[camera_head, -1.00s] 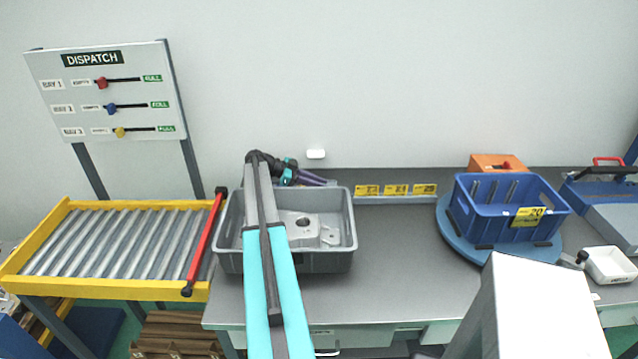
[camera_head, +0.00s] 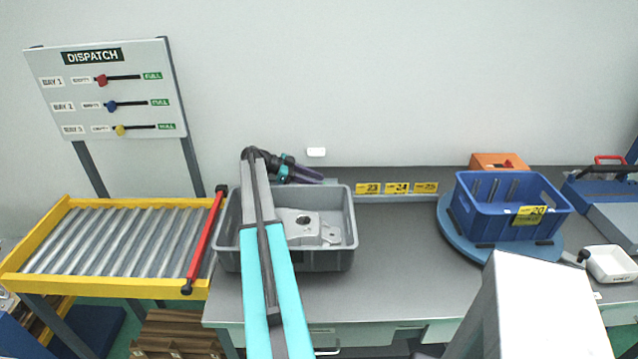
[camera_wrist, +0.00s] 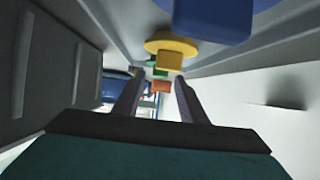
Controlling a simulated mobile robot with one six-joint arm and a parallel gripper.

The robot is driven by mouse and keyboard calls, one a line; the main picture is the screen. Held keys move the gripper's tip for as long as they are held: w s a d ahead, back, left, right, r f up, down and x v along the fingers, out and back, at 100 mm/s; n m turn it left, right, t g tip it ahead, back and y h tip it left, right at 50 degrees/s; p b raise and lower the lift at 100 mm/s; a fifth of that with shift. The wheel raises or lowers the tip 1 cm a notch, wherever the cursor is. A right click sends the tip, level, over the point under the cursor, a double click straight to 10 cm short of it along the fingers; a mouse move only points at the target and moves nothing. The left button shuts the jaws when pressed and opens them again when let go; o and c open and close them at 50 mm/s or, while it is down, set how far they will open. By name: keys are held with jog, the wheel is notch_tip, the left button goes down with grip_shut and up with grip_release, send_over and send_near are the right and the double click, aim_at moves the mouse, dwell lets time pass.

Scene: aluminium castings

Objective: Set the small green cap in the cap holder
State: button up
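In the wrist view a small green piece (camera_wrist: 155,68) shows just beyond a yellow round piece with a square knob (camera_wrist: 170,60). It may be the small green cap, but it is partly hidden. A larger blue piece (camera_wrist: 212,18) is nearer, at the top. My gripper (camera_wrist: 158,90) is open, with its two fingers apart and nothing visibly held; the green piece lies ahead of and above the fingertips. In the head view my gripper (camera_head: 308,175) is at the back of the bench, behind the grey bin. I cannot make out the cap holder in either view.
The grey bin (camera_head: 345,262) with a metal casting (camera_head: 305,228) stands before my gripper. Yellow number labels (camera_head: 397,188) line the back edge. A blue crate (camera_head: 490,224) sits on a round blue base at the right. The bench between bin and crate is clear.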

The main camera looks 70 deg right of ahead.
jog(key=b+v, duration=0.3)
jog(key=v, duration=0.7)
jog(key=shift+w+a, duration=0.1)
jog(key=shift+w, duration=0.15)
dwell(0.3)
